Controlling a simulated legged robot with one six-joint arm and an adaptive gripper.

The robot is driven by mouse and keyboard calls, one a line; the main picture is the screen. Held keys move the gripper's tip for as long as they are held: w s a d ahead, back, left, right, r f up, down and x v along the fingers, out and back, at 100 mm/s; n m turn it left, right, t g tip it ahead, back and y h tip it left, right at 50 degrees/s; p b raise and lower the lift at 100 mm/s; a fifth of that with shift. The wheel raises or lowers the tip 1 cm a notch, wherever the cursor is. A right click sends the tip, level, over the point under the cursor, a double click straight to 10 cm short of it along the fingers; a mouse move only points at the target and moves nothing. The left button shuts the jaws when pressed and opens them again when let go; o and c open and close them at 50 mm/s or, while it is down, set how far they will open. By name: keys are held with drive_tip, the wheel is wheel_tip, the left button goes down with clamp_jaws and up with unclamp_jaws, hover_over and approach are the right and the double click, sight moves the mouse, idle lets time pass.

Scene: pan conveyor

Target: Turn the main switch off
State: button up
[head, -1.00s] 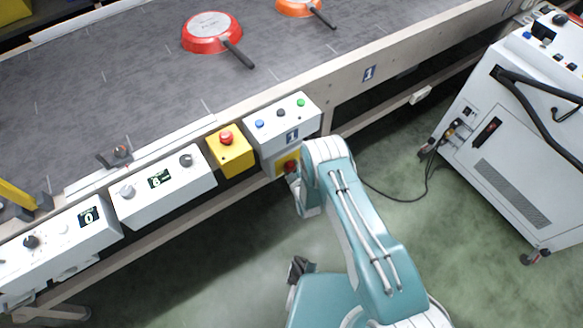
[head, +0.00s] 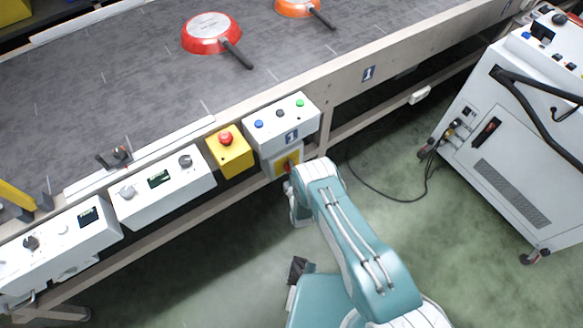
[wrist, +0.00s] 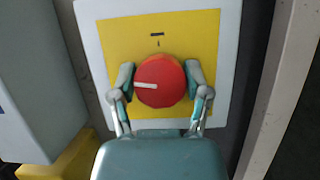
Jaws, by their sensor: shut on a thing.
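The main switch is a round red knob (wrist: 160,95) with a white mark, on a yellow plate (wrist: 120,40) with a white surround. In the wrist view the mark points left, toward the left finger. My gripper (wrist: 160,76) is shut on the knob, one finger on each side. In the head view the yellow plate (head: 295,158) sits under the white button box, and my arm hides most of the gripper and knob.
A white button box (head: 305,122) and a yellow box with a red emergency button (head: 226,139) stand just above and left. A red pan (head: 211,31) and an orange pan (head: 297,7) lie on the conveyor (head: 120,80). A white cabinet (head: 510,150) stands right.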

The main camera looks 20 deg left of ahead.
drive_tip(key=shift+s+a+f+n, duration=0.15)
drive_tip(key=shift+s+n, duration=0.05)
drive_tip(key=shift+n, duration=0.4)
drive_tip(key=shift+y, duration=0.3)
drive_tip(key=o, duration=1.1)
drive_tip(key=shift+f, duration=0.1)
drive_tip(key=shift+o, duration=0.2)
drive_tip(key=shift+a, duration=0.1)
drive_tip(key=shift+d, duration=0.2)
drive_tip(key=v, duration=1.1)
drive_tip(key=shift+s, duration=0.4)
drive_tip(key=shift+s+f, duration=0.1)
drive_tip(key=shift+f, duration=0.05)
